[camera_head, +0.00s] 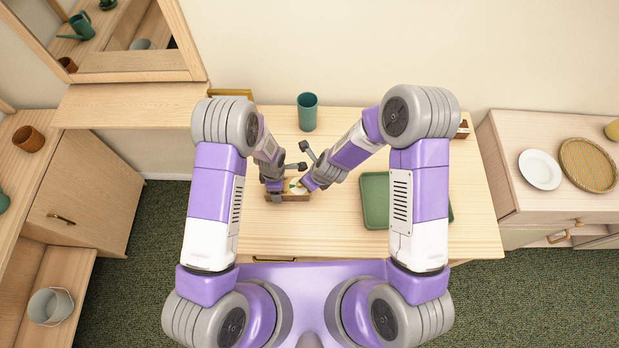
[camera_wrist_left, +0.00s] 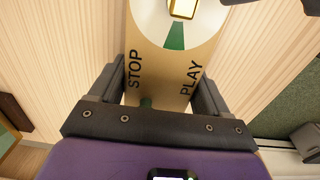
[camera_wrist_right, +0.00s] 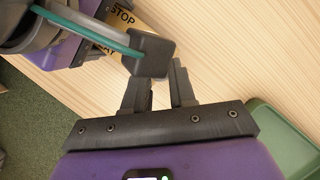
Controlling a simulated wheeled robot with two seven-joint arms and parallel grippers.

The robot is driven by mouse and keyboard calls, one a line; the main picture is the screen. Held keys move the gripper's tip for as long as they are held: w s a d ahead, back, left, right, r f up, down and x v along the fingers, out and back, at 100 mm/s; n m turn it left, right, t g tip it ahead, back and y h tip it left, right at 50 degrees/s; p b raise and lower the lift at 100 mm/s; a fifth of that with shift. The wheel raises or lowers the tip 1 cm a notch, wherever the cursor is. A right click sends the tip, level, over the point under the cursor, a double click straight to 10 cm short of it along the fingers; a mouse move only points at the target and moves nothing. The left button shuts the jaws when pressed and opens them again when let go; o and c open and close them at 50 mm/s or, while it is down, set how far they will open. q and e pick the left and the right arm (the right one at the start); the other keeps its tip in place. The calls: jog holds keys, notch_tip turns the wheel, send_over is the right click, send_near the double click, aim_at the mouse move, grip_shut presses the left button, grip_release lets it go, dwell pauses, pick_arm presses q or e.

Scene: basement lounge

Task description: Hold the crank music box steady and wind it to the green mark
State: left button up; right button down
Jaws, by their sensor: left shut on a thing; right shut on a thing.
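The crank music box (camera_head: 290,197) sits on the wooden table in front of me. In the left wrist view the box (camera_wrist_left: 158,62) shows STOP and PLAY lettering, a white dial (camera_wrist_left: 150,14) with a green wedge mark (camera_wrist_left: 175,36), and a gold crank part (camera_wrist_left: 184,8) at the top edge. My left gripper (camera_wrist_left: 155,80) is shut on the box, one finger on each side. My right gripper (camera_wrist_right: 160,82) reaches in from the right and is shut at the crank. Its fingertips and the grasped part are hidden behind a dark block in the right wrist view.
A green tray (camera_head: 375,215) lies right of the box, partly behind my right arm. A teal cup (camera_head: 307,112) stands at the table's back. A white plate (camera_head: 540,169) and woven basket (camera_head: 588,165) are on the right cabinet. The table's front middle is clear.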

jog(key=shift+w, duration=0.1)
jog(key=n, duration=0.2)
jog(key=shift+w+n+g+y, duration=0.4)
jog(key=shift+w+a+n+g, duration=0.1)
jog(key=shift+w+n+g, duration=0.15)
jog(key=shift+n, duration=0.45)
jog(key=shift+w+n+g, duration=0.15)
jog(key=shift+n+g, duration=0.1)
jog(key=shift+n, duration=0.45)
jog(key=c, duration=0.9)
grip_release()
jog(key=shift+r, duration=0.1)
jog(key=v, duration=1.2)
jog(key=shift+w+d, duration=0.1)
jog(key=shift+d, duration=0.1)
